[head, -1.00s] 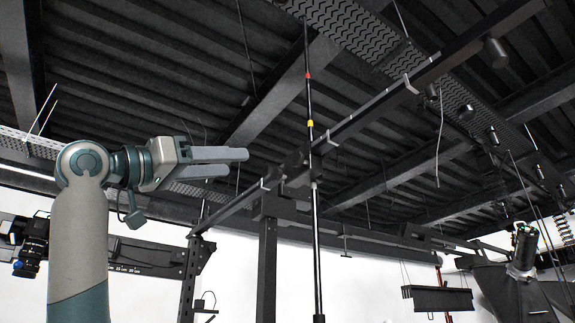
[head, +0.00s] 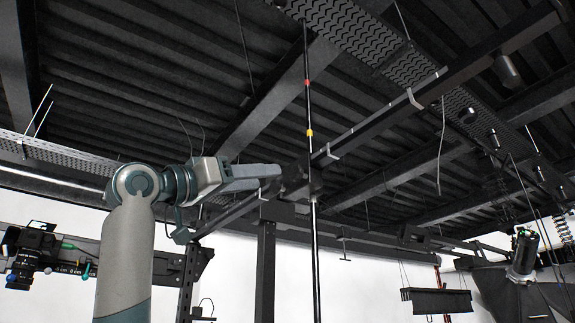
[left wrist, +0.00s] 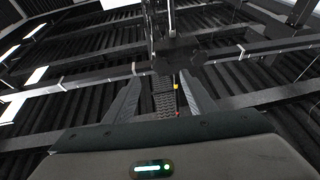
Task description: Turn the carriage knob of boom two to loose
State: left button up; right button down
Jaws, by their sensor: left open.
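A long dark boom (head: 375,122) runs diagonally up to the right under the ceiling in the head view. A dark carriage (head: 297,172) sits on it where a thin vertical pole (head: 309,110) with red and yellow bands crosses. No label shows that this is boom two, and I cannot make out the knob or its setting. My left gripper (head: 279,171) has its fingertips just left of the carriage in the picture; contact cannot be told. In the left wrist view, its open fingers (left wrist: 160,88) point toward a dark block (left wrist: 180,52). My right gripper is not in view.
A dark upright post (head: 266,270) stands below the carriage. A camera-like device (head: 32,250) is at the left on a rail. A patterned cable tray (head: 350,30) hangs above the boom. A dark hanging fixture (head: 437,300) is at the lower right.

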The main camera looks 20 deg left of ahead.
aim_at(294, 175)
pick_arm(q)
jog(key=p+x, duration=0.4)
jog(key=x, duration=0.4)
jog(key=shift+r, duration=0.1)
jog(key=shift+w+d+r+p, duration=0.1)
jog(key=shift+w+d+p, duration=0.15)
jog(key=shift+w+p, duration=0.2)
jog(key=c, duration=0.9)
jog(key=shift+c, duration=0.7)
